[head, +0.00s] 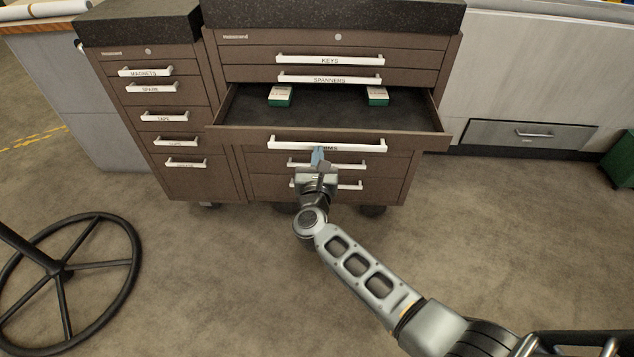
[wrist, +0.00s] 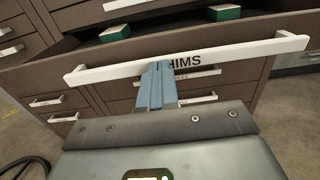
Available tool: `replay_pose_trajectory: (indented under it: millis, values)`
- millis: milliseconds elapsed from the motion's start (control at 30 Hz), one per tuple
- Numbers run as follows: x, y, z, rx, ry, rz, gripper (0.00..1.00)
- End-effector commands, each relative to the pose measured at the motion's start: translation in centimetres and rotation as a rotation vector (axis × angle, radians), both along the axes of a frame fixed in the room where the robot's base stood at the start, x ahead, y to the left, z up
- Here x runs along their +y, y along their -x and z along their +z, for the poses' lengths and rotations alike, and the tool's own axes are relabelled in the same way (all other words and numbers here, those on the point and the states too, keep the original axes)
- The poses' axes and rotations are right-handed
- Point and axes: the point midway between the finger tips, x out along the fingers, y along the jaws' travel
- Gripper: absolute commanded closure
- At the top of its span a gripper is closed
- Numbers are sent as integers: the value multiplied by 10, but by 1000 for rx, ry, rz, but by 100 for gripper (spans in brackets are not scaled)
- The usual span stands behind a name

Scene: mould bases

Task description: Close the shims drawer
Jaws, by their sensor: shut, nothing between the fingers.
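The shims drawer (head: 420,139) stands pulled out of the brown cabinet, with its dark inside showing. Its white bar handle (head: 365,146) runs along the front, and it also shows in the wrist view (wrist: 240,52) with part of the label reading "HIMS". My gripper (head: 318,152) is shut, its blue fingers together and empty. The fingertips are at the middle of the drawer front, by the handle, and cover the start of the label; I cannot tell whether they touch it. Two small green and white boxes, left (head: 280,96) and right (head: 377,96), lie inside the drawer.
The keys drawer (head: 330,60) and spanners drawer (head: 330,79) above are shut. More shut drawers lie below, partly behind my gripper. A narrower drawer unit (head: 150,100) stands at the left. A black spoked wheel (head: 65,270) is at the lower left.

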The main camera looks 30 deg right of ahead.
Motion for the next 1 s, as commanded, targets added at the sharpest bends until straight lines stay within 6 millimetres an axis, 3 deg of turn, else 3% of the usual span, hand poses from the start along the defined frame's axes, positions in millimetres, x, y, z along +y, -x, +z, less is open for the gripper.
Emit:
replay_pose_trajectory:
  millis: [33, 500, 800, 1000]
  values:
    - [-8, -13, -8, -6, 2, 0, 100]
    - [-84, -116, -8, -5, -1, -2, 100]
    - [-117, -163, -6, -1, 0, 0, 100]
    - [-130, -179, -4, 1, -1, 0, 100]
